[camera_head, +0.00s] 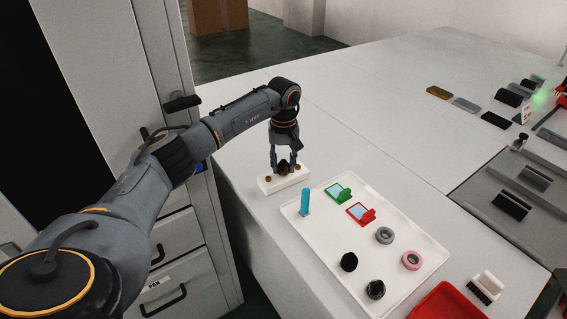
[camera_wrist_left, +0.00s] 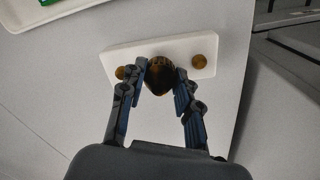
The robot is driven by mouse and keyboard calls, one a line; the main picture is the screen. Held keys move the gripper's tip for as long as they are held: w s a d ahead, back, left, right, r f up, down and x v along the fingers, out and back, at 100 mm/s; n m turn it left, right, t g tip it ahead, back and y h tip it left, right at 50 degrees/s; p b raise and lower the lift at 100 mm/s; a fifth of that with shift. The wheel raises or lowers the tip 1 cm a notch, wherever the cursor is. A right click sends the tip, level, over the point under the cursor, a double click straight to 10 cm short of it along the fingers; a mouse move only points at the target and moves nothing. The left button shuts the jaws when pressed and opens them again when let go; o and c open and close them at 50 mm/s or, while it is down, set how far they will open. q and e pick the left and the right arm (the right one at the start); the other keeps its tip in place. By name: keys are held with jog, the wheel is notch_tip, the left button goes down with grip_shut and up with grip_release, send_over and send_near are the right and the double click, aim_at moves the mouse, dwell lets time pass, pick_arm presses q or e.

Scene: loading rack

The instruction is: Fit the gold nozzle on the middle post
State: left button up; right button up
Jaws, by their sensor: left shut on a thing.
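My left gripper (camera_head: 285,164) is over the white block (camera_head: 263,187) near the table's left edge, its fingers pointing down. In the left wrist view, its two fingers (camera_wrist_left: 160,70) are closed on the sides of the dark gold nozzle (camera_wrist_left: 159,80). The nozzle covers the middle of the white block (camera_wrist_left: 120,58), so the middle post is hidden. I cannot tell whether the nozzle is around the post or just above it. A brass-coloured post shows at each end of the block, one left (camera_wrist_left: 122,72) and one right (camera_wrist_left: 198,62). My right gripper is out of view.
A white tray (camera_head: 330,262) beside the block holds a cyan cylinder (camera_head: 305,201), green (camera_head: 338,192) and red (camera_head: 361,214) pieces, and several rings and round parts. A red bin (camera_head: 447,303) stands near the front. The table behind the block is clear.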

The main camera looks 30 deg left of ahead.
pick_arm(q)
jog(key=shift+f+b, duration=0.3)
jog(key=shift+f, duration=0.15)
dwell(0.3)
jog(key=o, duration=1.2)
jog(key=shift+o, duration=0.2)
notch_tip(320, 180, up, 12)
